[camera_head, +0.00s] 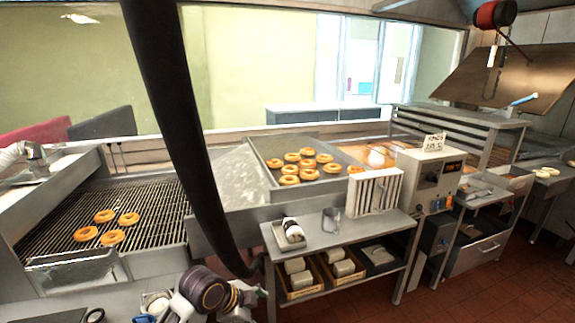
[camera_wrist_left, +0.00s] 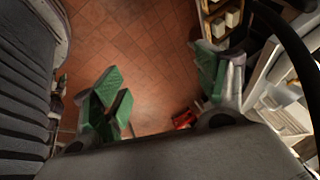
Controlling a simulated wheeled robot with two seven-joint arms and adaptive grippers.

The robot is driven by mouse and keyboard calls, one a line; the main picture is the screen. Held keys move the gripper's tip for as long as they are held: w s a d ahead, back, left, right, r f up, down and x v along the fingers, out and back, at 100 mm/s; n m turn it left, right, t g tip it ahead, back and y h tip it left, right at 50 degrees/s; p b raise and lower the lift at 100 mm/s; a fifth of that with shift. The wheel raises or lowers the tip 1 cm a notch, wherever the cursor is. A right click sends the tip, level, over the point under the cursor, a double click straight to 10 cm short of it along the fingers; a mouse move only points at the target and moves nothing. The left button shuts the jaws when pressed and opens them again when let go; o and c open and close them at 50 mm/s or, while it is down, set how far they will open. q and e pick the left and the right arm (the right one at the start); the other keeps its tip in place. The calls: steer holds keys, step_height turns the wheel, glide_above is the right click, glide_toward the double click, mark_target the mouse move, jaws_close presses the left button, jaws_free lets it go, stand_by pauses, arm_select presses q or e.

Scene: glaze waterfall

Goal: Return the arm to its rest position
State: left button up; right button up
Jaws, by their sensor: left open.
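My left gripper (camera_wrist_left: 160,92) fills the left wrist view with its green-padded fingers spread wide apart. In the head view, part of my arm with a dark round joint shows at the bottom, left of centre, in front of the counter. The fingertips cannot be made out clearly there. My right gripper does not show in either view.
Several doughnuts lie on the wire rack (camera_head: 62,225) at left and several more in the metal tray (camera_head: 268,170) behind. A steel shelf cart (camera_head: 375,232) stands right of my arm, with a small tray and glass on top. A dark hose (camera_head: 165,95) hangs across the view.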

arm_select(q)
steer(key=s+a+f+n+y, duration=0.2)
steer(key=s+a+f+n, duration=0.2)
steer(key=s+a+n, duration=0.4)
steer(key=s+a+f+n+y, duration=0.3)
steer(key=s+a+f+n, duration=0.25)
steer(key=s+n, duration=0.35)
steer(key=s+a+f+m+g, duration=0.1)
steer(key=s+f, duration=0.1)
steer(key=f, duration=1.5)
steer(key=s+f+m+g, duration=0.1)
steer(key=s+f, duration=0.1)
steer(key=f, duration=1.4)
steer(key=s+a+f, duration=0.2)
steer(key=s+f, duration=0.7)
steer(key=s, duration=0.2)
steer(key=s+a+f+g, duration=0.1)
steer(key=s+a+f, duration=0.1)
steer(key=s+f, duration=0.8)
steer(key=shift+s+a, duration=0.25)
steer(key=shift+s, duration=0.25)
steer(key=shift+f, duration=0.1)
